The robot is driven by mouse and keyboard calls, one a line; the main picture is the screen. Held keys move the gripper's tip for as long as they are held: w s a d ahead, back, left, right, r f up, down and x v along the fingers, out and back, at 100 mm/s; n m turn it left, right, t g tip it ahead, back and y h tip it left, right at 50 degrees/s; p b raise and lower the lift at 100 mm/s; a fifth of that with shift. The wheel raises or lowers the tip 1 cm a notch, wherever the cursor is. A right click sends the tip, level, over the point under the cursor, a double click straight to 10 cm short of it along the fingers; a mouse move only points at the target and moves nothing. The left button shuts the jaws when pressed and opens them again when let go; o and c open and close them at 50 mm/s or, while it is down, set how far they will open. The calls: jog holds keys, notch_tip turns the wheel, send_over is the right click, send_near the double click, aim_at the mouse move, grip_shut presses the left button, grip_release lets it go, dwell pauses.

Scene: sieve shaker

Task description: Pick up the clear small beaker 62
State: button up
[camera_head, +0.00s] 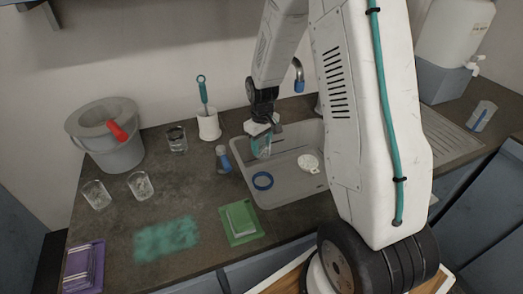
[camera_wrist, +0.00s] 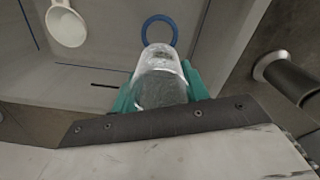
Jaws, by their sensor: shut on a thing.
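My gripper (camera_head: 262,145) is over the left part of the grey sink basin (camera_head: 290,190). Its teal fingers are shut on a clear small beaker. In the wrist view the clear beaker (camera_wrist: 160,80) sits between the teal fingers of my gripper (camera_wrist: 160,88), with its far end pointing toward a blue ring. The number on the beaker cannot be read. Other clear glasses stand on the counter: one (camera_head: 177,139) near the bucket, and two more (camera_head: 96,194) and (camera_head: 140,185) at the left.
The blue ring (camera_head: 263,181) and a white round piece (camera_head: 308,163) lie in the basin. A blue-and-grey bottle (camera_head: 223,159) and a brush in a white holder (camera_head: 208,125) stand left of it.

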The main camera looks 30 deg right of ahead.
jog(key=shift+r, duration=1.7)
jog(key=shift+r, duration=0.1)
